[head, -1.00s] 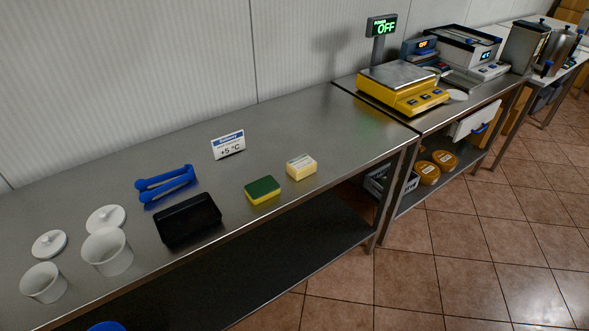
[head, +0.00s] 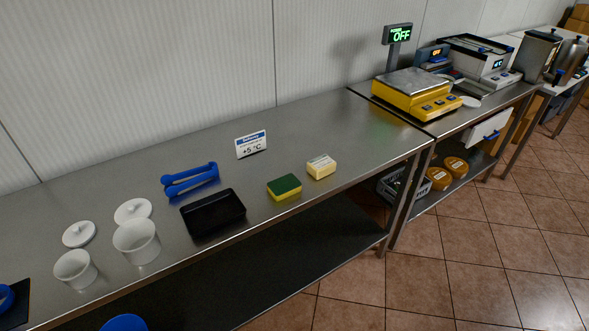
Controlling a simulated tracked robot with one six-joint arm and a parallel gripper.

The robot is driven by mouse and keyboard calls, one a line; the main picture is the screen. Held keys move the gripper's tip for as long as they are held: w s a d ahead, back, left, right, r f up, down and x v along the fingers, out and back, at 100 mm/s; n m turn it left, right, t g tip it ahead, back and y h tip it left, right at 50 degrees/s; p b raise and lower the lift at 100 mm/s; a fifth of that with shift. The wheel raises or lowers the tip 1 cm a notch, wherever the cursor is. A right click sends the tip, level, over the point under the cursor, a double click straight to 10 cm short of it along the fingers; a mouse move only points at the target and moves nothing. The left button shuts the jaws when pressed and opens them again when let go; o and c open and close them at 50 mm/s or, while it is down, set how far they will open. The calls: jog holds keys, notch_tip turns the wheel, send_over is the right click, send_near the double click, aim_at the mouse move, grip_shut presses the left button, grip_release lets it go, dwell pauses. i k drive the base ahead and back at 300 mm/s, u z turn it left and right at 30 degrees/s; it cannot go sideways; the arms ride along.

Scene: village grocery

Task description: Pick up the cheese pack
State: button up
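The cheese pack (head: 321,167) is a small pale yellow block with a printed label on top. It lies on the steel table (head: 330,120) near its front edge. A green and yellow sponge (head: 284,187) lies just to its left, with a narrow gap between them. Nothing covers the cheese pack. My gripper does not show in the head view.
A +5 °C sign (head: 251,144) stands behind. A yellow scale (head: 416,93) stands at the right. The table right of the cheese pack is clear.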

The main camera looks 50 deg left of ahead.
aim_at(319, 167)
jog(key=u, duration=0.9)
jog(key=i, duration=0.85)
